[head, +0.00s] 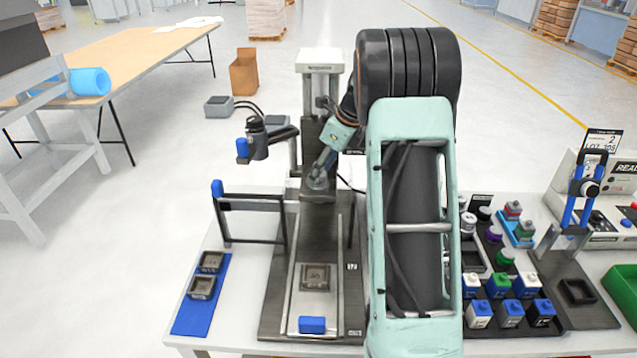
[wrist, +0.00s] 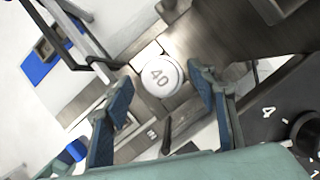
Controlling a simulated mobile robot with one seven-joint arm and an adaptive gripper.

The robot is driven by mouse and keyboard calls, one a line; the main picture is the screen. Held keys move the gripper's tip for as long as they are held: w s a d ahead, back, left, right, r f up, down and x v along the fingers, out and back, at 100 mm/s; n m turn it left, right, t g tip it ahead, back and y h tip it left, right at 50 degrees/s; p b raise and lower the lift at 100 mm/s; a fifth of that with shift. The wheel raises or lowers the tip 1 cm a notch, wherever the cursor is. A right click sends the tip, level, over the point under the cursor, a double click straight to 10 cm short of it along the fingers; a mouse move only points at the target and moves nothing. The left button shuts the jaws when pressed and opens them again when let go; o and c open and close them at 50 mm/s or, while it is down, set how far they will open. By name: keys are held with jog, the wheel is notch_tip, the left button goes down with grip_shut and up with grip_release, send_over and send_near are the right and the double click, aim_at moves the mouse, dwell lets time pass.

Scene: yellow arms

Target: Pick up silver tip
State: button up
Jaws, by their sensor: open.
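The silver tip appears to be the round, pale silver disc marked 40 in the wrist view (wrist: 160,76). In the head view a small silver round piece (head: 318,183) sits low on the press column, and it seems to be the same thing. My gripper (head: 325,166) is just above it in the head view. In the wrist view my gripper (wrist: 161,98) is open and empty, with one blue-padded finger on each side of the disc's line. The disc lies beyond the fingertips, and I see no contact. The disc's underside is hidden.
The press column (head: 319,70) stands close behind my gripper. A dark fixture block (head: 315,276) and a blue block (head: 312,325) lie in front. A blue-capped frame (head: 250,218) is at left. Several small bottles and caps (head: 511,313) crowd the right.

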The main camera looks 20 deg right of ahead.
jog(key=shift+x, duration=0.9)
jog(key=shift+c, duration=0.3)
grip_shut()
